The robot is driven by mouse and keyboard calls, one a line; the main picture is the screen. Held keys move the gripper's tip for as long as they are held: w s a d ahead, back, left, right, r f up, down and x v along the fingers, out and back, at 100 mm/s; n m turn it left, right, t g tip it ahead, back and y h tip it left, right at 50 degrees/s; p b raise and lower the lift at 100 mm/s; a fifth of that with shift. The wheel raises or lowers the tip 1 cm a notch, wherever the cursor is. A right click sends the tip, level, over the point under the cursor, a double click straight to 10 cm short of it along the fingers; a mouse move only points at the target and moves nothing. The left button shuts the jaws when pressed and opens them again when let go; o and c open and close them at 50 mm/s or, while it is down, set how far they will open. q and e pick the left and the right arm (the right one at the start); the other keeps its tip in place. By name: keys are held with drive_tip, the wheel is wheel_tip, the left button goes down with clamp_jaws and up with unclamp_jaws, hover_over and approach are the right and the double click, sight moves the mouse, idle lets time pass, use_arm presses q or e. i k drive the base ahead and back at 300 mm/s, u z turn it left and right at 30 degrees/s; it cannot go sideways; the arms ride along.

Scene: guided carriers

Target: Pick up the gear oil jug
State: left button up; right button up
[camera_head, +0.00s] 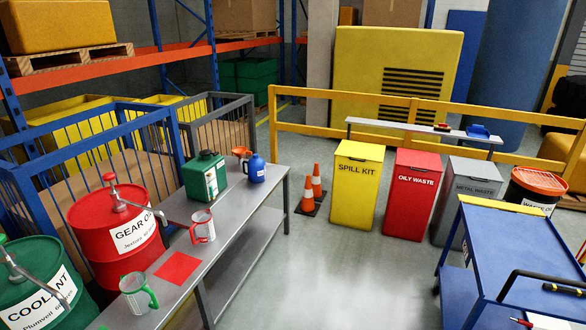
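A clear jug with a red handle and rim (201,228) stands upright on the grey bench (235,228), beside the red drum (112,232) labelled GEAR OIL. No readable name shows on this jug; its red matches the drum. A similar clear jug with a green handle (133,294) stands nearer on the bench, by the green COOLANT drum (38,293). A flat red square (179,267) lies between the two jugs. Neither of my grippers is in view.
A green canister (204,178), a blue can (253,170) and an orange funnel (240,152) stand farther back on the bench. A blue cart (525,247) is at right. Orange cones (308,196) and bins stand behind. The floor between bench and cart is clear.

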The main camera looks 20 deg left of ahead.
sight(202, 229)
drive_tip(key=i, duration=3.1)
drive_tip(key=u, duration=1.75)
